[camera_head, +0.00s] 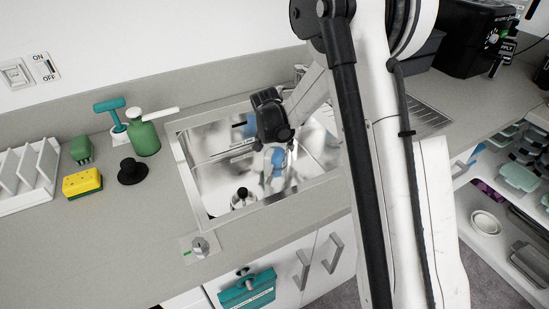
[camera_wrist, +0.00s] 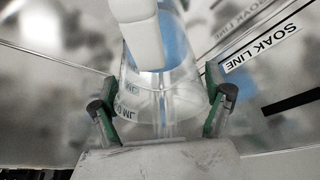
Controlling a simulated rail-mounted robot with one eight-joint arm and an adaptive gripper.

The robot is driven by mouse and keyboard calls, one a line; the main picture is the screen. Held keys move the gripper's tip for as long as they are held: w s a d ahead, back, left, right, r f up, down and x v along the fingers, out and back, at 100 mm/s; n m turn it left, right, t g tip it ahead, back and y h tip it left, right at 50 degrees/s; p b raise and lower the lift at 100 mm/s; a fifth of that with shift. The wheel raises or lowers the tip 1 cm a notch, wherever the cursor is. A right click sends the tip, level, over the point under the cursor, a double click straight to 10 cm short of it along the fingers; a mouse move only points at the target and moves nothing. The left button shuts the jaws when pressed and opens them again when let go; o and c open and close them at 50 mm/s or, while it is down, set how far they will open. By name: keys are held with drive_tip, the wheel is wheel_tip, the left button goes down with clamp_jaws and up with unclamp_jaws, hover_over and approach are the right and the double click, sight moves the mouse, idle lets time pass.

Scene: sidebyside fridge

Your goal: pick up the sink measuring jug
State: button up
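The measuring jug (camera_wrist: 160,92) is clear, with printed ML marks and a blue tint, and lies between my finger pads in the wrist view. My gripper (camera_wrist: 162,108) has one green-padded finger on each side of it. The pads are very near the jug's walls; I cannot tell whether both press on it. In the head view my gripper (camera_head: 277,150) points down into the steel sink (camera_head: 215,185). A blue-tinted clear shape, seemingly the jug (camera_head: 277,165), shows at its fingers. My wrist hides part of it, and its contact with the sink floor is unclear.
A black-topped object (camera_head: 242,194) stands in the sink's front left. A SOAK LINE label (camera_wrist: 262,50) is on the sink wall.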

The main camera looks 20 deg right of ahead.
drive_tip(key=c, duration=1.2)
drive_tip(key=shift+c, duration=0.2)
